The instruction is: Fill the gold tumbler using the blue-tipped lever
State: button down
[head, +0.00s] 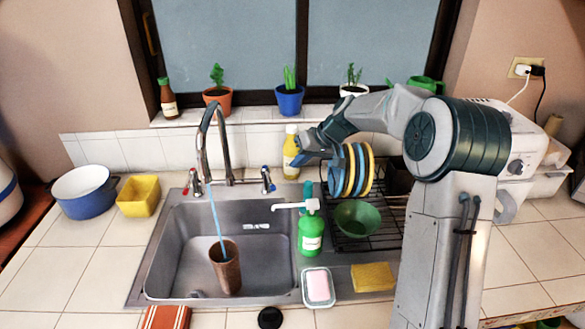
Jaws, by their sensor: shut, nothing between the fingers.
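The gold tumbler (229,275) looks brownish-gold and stands in the sink basin (176,262) below the tap (224,140). A blue stream of water (215,212) runs from the spout down into the tumbler's mouth. The water level inside is hidden. The blue-tipped lever (267,180) is at the right of the tap base, and a red-tipped lever (194,181) is at the left. My gripper (298,159) is shut and empty, up and to the right of the blue-tipped lever and apart from it, overlapping the yellow bottle in the picture.
A yellow bottle (290,140) stands behind my gripper. A rack with upright plates (367,167) and a green bowl (357,219) is right of the sink. A green soap bottle (311,237) stands at the sink's right edge. Potted plants line the windowsill.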

aim_at(269, 178)
jog(key=p+x, duration=0.2)
jog(key=x, duration=0.7)
jog(key=shift+d, duration=0.15)
